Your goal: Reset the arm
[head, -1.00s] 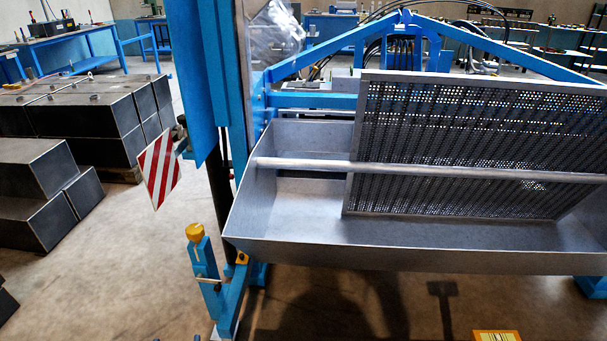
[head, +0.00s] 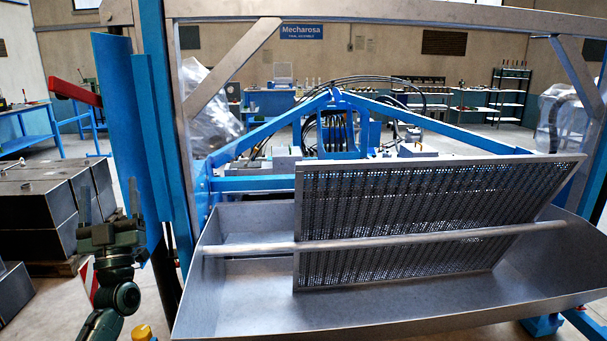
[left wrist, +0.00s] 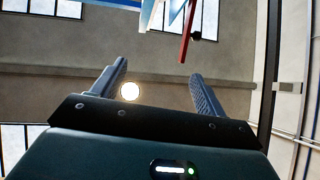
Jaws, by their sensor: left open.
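My left gripper (head: 109,208) is raised at the left of the head view, its fingers pointing up. It is in front of the blue upright of the machine and left of the metal trough. In the left wrist view its two ridged fingers (left wrist: 162,92) stand apart with nothing between them. The left arm comes up from the bottom left, bent at the wrist. My right gripper is in neither view.
A blue upright (head: 150,110) stands close beside my left gripper. Dark metal boxes (head: 40,215) lie at the left. A red bar (head: 75,92) juts out above them.

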